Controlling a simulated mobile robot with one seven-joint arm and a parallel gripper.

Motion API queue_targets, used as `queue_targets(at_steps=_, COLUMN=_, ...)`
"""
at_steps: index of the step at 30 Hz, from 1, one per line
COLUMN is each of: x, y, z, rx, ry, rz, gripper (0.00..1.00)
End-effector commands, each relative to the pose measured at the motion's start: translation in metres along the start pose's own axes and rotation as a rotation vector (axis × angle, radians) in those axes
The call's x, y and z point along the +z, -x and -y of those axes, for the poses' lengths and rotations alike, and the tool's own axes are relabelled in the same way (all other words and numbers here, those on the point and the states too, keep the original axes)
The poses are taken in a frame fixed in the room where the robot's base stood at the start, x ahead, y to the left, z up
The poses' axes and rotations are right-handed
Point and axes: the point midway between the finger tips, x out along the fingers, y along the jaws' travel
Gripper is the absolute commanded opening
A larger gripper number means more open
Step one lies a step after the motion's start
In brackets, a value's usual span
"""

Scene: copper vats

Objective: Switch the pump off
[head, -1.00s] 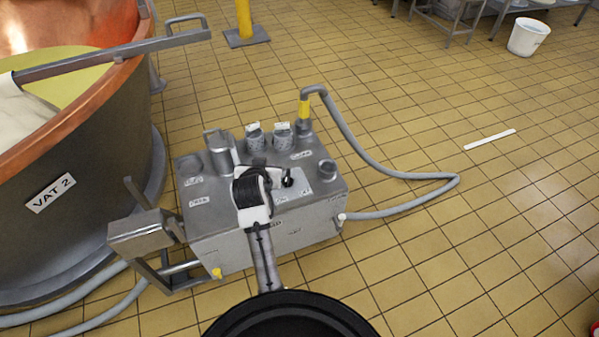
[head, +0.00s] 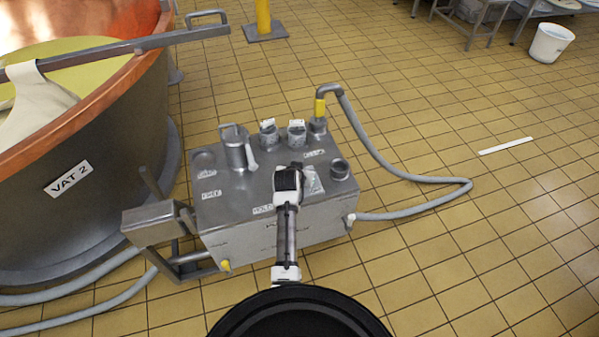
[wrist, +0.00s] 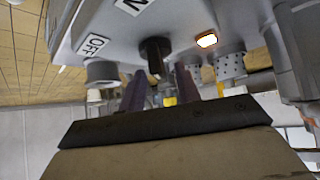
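The pump (head: 275,235) is a grey metal box with cups and fittings on top, beside the copper vat. In the wrist view its switch is a dark knob (wrist: 155,50) on a grey panel. A label reading OFF (wrist: 93,45) is left of the knob, and a partly cut-off label ending in N (wrist: 132,5) is above it. In the head view my arm hides the fingers and most of the switch.
The copper vat (head: 95,190), labelled VAT 2, stands close at left. A grey hose (head: 365,150) loops from the pump to the right; more hoses lie at lower left. A jug (head: 237,150) and cups stand on the pump. The tiled floor at right is mostly clear.

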Motion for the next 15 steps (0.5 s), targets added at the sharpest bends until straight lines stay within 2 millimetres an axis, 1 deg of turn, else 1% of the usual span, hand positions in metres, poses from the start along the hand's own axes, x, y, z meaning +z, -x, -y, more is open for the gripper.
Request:
queue_targets(at_steps=4, x=0.0, y=-0.0088, z=0.0001, rx=0.0, ry=0.0, rz=0.0, gripper=0.33)
queue_targets(at_steps=13, x=0.0, y=-0.0107, z=0.0002, rx=-0.001, ry=0.0, rz=-0.001, gripper=0.33)
queue_targets(at_steps=14, x=0.0, y=-0.0107, z=0.0002, rx=-0.001, ry=0.0, rz=-0.001, gripper=0.3)
queue_targets(at_steps=15, x=0.0, y=-0.0106, z=0.0002, rx=-0.001, ry=0.0, rz=-0.001, gripper=0.25)
